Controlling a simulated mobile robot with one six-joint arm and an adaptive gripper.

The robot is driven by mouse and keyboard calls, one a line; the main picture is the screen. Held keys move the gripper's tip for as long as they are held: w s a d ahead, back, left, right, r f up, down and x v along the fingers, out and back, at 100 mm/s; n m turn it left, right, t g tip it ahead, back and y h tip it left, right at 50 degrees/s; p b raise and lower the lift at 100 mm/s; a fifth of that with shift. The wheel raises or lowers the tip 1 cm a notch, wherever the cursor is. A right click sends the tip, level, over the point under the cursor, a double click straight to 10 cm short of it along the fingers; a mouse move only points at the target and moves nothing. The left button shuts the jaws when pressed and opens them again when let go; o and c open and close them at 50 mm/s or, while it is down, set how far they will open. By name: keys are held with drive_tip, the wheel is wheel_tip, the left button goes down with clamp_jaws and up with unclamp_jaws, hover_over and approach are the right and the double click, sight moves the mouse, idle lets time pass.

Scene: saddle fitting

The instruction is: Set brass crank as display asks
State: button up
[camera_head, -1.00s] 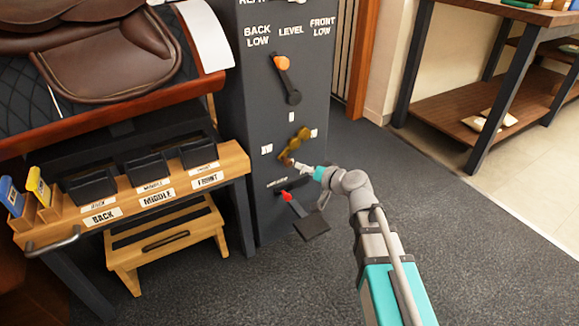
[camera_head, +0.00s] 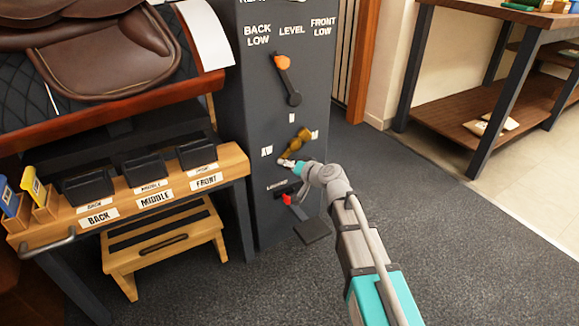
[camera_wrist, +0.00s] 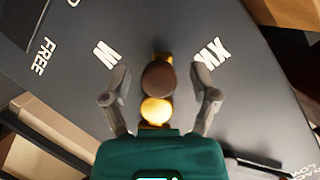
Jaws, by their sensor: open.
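The brass crank (camera_head: 301,136) is on the front of the dark grey panel, below the orange-knobbed lever. In the head view it slants, with its upper end to the right. My gripper (camera_head: 284,162) is at the crank's lower left end. In the wrist view the crank's round end (camera_wrist: 156,111) and a brown round part (camera_wrist: 158,78) lie between the two spread fingers of my gripper (camera_wrist: 160,98). Both fingers stand apart from it. Pale labels flank the crank, partly hidden. No display reading can be made out.
An orange-knobbed lever (camera_head: 287,80) sits above, under the BACK LOW, LEVEL and FRONT LOW labels. A red-tipped lever (camera_head: 288,199) and a dark pedal (camera_head: 312,230) are below my gripper. A wooden shelf with bins (camera_head: 150,198) and a saddle (camera_head: 90,60) stand left.

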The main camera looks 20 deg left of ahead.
clamp_jaws()
drive_tip(key=shift+d, duration=0.1)
drive_tip(key=shift+r, duration=0.15)
drive_tip(key=m, duration=0.1)
drive_tip(key=r+m+y, duration=0.1)
drive_tip(key=shift+s+a+r+m+g, duration=0.15)
drive_tip(key=shift+s+a+m+g, duration=0.15)
drive_tip(key=shift+a, duration=0.1)
drive_tip(key=shift+s+a+r+m+g+y, duration=0.15)
drive_tip(key=shift+r+m+y, duration=0.35)
drive_tip(key=shift+m, duration=0.4)
drive_tip(key=shift+d+r+m+g+y, duration=0.15)
drive_tip(key=shift+r+m+y, duration=0.15)
drive_tip(key=shift+r+m, duration=0.45)
drive_tip(key=shift+a+f+m, duration=0.15)
drive_tip(key=shift+f+m, duration=0.05)
drive_tip(key=shift+m, duration=0.05)
unclamp_jaws()
